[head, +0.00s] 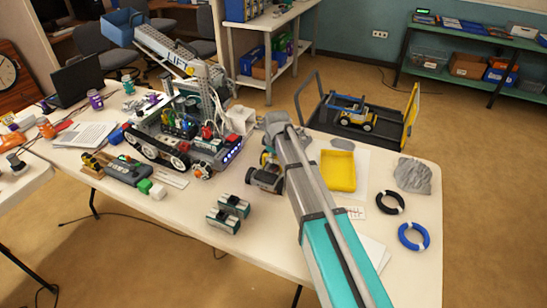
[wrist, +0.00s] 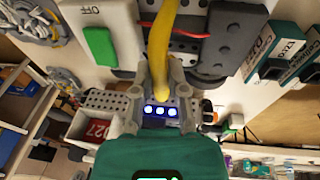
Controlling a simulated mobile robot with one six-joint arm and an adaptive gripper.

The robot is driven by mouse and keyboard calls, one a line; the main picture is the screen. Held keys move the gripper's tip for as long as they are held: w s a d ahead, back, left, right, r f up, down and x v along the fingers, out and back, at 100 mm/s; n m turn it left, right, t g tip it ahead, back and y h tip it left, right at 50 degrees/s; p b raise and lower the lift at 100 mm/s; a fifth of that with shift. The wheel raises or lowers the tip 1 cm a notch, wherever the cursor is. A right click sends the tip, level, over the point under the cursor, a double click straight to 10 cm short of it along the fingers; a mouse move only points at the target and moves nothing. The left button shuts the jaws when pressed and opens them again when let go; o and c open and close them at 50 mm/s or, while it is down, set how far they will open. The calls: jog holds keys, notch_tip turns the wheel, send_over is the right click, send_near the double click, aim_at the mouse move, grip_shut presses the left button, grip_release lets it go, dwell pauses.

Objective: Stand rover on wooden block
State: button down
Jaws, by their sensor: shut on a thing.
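My gripper (head: 268,153) is over the middle of the white table, at the end of my grey and teal arm. In the wrist view, its grey fingers (wrist: 159,103) are closed around the lower end of a curved yellow piece, seemingly part of the rover. The small rover (head: 265,179), with dark wheels, shows just below my gripper in the head view; I cannot tell whether its wheels touch the table. A brown, wooden-looking piece (head: 88,172) lies at the table's left with something yellow and black on it; I cannot tell whether it is the wooden block.
A large tracked robot (head: 185,135) stands left of my gripper. Two teal and black battery packs (head: 222,221) lie in front. A yellow tray (head: 338,171), a black ring (head: 390,203) and a blue ring (head: 413,237) lie to the right. Green and white cubes lie at the front left.

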jog(key=shift+f, duration=0.3)
jog(key=c, duration=0.7)
grip_release()
jog(key=shift+o, duration=0.2)
jog(key=shift+r, duration=0.25)
jog(key=shift+p+v, duration=0.7)
jog(key=shift+v, duration=0.05)
jog(key=a+p+v, duration=0.1)
jog(key=p+v, duration=1)
jog(key=shift+d+r, duration=0.2)
jog(key=shift+d, duration=0.3)
